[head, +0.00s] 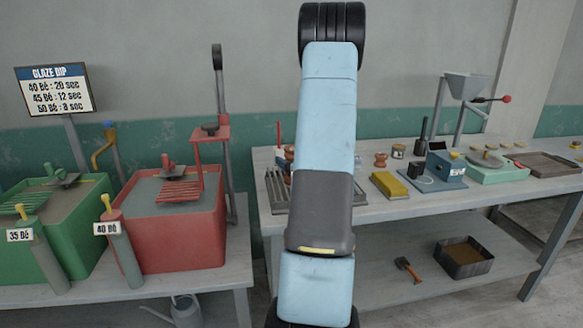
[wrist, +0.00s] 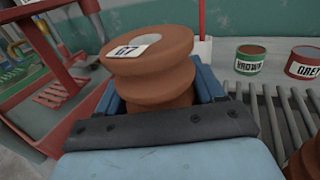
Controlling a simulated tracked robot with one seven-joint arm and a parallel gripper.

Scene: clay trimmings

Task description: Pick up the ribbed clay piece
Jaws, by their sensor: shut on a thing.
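The ribbed clay piece (wrist: 150,72) is reddish-brown, with deep rounded ribs and a pale label on its flat top. It sits upright between the blue fingers of my gripper (wrist: 160,92) in the wrist view, and the gripper is shut on it. Its lower part is hidden behind the dark gripper bar, so I cannot tell whether it touches the surface below. In the head view my arm hides most of the gripper area.
Another clay-coloured thing (wrist: 306,160) shows at lower right. The bench (head: 400,207) holds a yellow block (head: 389,185) and several tools. A red tank (head: 180,235) stands left.

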